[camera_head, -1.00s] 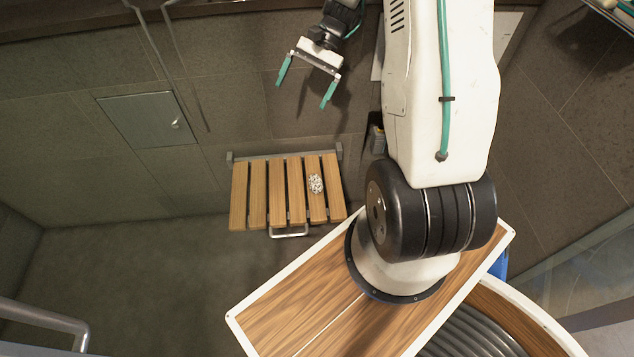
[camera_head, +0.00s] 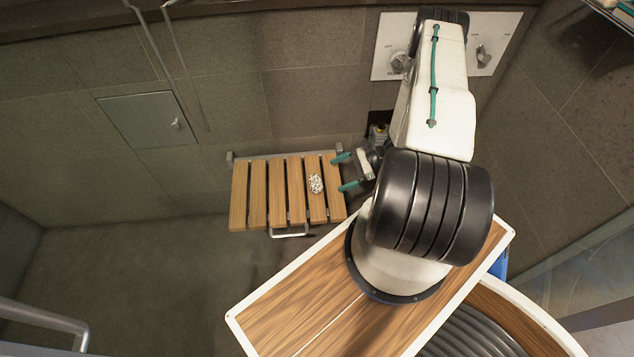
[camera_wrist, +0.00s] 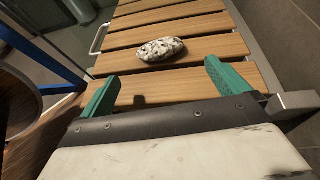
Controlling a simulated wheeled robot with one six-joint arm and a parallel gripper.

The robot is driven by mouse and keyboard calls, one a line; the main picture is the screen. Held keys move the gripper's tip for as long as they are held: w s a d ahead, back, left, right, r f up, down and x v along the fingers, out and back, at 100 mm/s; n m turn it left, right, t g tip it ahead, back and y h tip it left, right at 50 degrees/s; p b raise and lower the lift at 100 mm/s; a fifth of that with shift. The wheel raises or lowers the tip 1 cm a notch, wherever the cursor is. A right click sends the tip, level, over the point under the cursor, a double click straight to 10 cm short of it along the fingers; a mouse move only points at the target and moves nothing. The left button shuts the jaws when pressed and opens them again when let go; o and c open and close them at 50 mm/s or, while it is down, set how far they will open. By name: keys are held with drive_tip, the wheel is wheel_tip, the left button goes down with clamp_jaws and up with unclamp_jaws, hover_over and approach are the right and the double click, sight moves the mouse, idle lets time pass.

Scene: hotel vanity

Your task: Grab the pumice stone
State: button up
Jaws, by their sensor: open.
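The pumice stone (camera_head: 315,184) is a small pale, dark-speckled oval. It lies on the slatted wooden seat (camera_head: 257,190), toward its right side. In the wrist view the pumice stone (camera_wrist: 161,49) rests across the slats, ahead of the fingertips and roughly midway between them. My gripper (camera_head: 345,172) is at the right edge of the seat, its green fingers pointing left toward the stone. It is open and empty, and the wrist view shows both fingers (camera_wrist: 160,80) spread apart. The stone is fully visible and apart from the fingers.
The tiled wall (camera_head: 240,95) stands behind the seat, with a grey metal panel (camera_head: 148,120) on it. A white control plate with knobs (camera_head: 389,62) is at the upper right. A small dark-and-grey item (camera_head: 378,132) sits near the wall behind my gripper. The seat's left side is clear.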

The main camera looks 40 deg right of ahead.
sight(321, 181)
drive_tip(key=x, duration=0.7)
drive_tip(key=shift+a+r, duration=0.2)
drive_tip(key=shift+a, duration=0.05)
drive_tip(key=shift+c, duration=0.3)
drive_tip(key=c, duration=1.2)
